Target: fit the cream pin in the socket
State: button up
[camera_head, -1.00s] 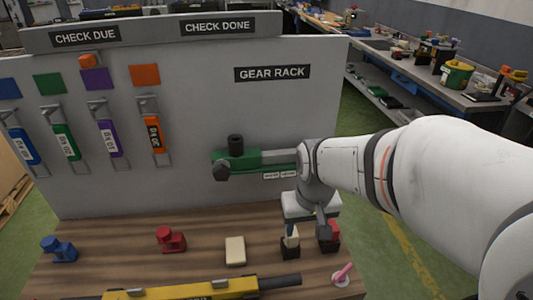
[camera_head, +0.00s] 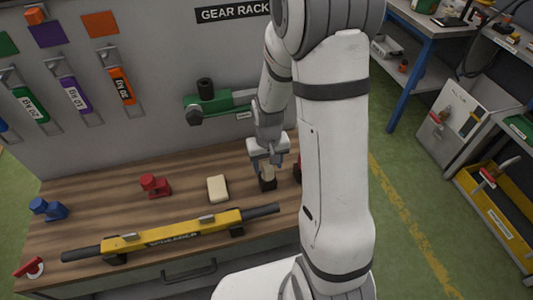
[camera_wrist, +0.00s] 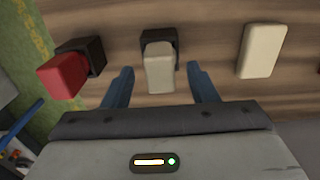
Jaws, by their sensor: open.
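The cream pin (camera_wrist: 159,72) stands at a dark square socket (camera_wrist: 174,50) on the wooden bench. Its lower part is hidden, so I cannot tell how deep it sits. In the head view the cream pin (camera_head: 268,172) shows above its dark socket (camera_head: 267,184). My gripper (camera_wrist: 157,80) is open, with one blue finger on each side of the cream pin and a visible gap to both. In the head view my gripper (camera_head: 268,160) points down over the pin.
A red pin (camera_wrist: 62,76) in another dark block stands left in the wrist view. A cream block (camera_head: 218,188) lies on the bench. A yellow bar tool (camera_head: 175,231), a red piece (camera_head: 155,186) and a blue piece (camera_head: 47,208) are nearby. The upright panel stands behind.

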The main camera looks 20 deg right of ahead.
jog(key=shift+f, duration=1.2)
jog(key=shift+c, duration=0.4)
grip_shut()
jog(key=shift+r+p, duration=0.5)
jog(key=shift+r, duration=0.25)
jog(key=shift+r+p, duration=1.95)
jog(key=shift+r, duration=1.05)
jog(key=shift+r, duration=0.1)
notch_tip(320, 180, up, 5)
jog(key=p, duration=0.3)
